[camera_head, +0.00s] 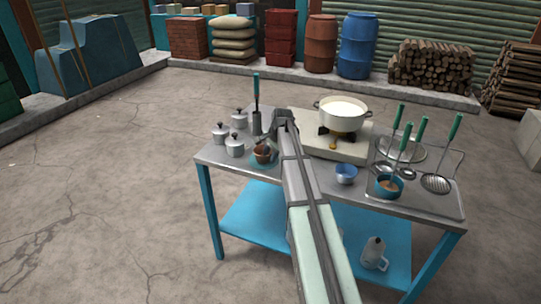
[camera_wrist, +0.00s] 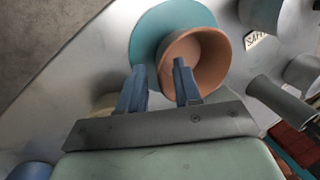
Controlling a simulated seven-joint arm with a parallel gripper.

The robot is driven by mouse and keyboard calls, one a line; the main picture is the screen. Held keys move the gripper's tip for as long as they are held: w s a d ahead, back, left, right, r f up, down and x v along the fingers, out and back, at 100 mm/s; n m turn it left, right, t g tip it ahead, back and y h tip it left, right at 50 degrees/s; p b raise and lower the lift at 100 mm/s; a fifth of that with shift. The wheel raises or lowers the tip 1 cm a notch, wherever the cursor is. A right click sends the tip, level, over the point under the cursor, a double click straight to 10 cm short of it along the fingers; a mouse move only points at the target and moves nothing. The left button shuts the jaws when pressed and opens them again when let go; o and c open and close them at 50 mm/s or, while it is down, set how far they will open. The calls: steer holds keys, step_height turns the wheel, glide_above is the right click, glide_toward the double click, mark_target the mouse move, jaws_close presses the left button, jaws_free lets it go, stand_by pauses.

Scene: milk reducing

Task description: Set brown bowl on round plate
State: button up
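The brown bowl (camera_head: 265,157) is at the left front of the metal table, over the round teal plate (camera_head: 252,164). In the wrist view the bowl (camera_wrist: 208,62) covers the lower right of the plate (camera_wrist: 150,32), off its centre. I cannot tell whether the bowl's base rests fully on the plate. My gripper (camera_wrist: 158,70) has its fingers apart across the bowl's near-left wall, one finger outside over the plate and one over the bowl's opening. A gap shows between the outer finger and the wall. In the head view my gripper is largely hidden behind my arm.
Several lidded metal pots (camera_head: 235,147) stand left of the bowl. A metal cylinder with a green-handled tool (camera_head: 257,122) stands behind it. A white pot (camera_head: 342,113) sits on the stove (camera_head: 300,122). A blue cup (camera_head: 346,174) and a rack of utensils (camera_head: 435,183) are right of my arm.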

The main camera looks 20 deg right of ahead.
steer(key=shift+r, duration=0.15)
steer(key=v, duration=1.2)
